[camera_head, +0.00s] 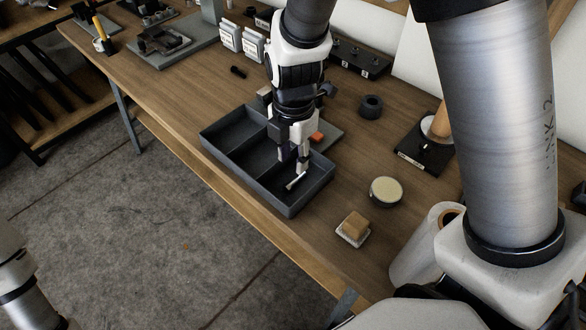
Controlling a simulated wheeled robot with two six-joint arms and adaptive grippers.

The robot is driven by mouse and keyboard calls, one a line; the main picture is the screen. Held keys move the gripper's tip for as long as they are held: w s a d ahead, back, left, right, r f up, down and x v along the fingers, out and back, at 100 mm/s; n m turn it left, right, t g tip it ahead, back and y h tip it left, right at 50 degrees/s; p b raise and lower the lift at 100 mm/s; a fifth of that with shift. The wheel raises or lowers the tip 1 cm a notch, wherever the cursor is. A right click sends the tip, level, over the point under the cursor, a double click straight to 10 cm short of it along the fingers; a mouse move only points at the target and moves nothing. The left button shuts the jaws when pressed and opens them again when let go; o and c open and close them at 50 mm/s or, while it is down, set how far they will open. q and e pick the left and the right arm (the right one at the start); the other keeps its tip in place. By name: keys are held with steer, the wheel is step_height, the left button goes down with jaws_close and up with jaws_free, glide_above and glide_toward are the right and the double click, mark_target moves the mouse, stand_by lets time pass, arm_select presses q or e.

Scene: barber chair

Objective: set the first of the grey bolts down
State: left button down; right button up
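A grey tray (222,153) with several compartments sits near the front edge of the wooden table. A small light-grey bolt (295,183) shows in its right-hand compartment, lying slanted. My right gripper (294,166) points down into that compartment, with its fingertips close above the bolt. Its two fingers look apart, with the bolt just below the nearer one; any contact is too small to tell. My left arm shows only at the lower left corner, and its gripper is out of view.
A round tin (386,191) and a sponge-like block (354,227) stand right of the tray. An orange piece (316,137) lies behind it. A black ring (371,106) and a dark stand (424,150) are farther right. The table left of the tray is mostly clear.

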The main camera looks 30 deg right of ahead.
step_height(320, 180, up, 5)
steer(key=shift+r, duration=0.1)
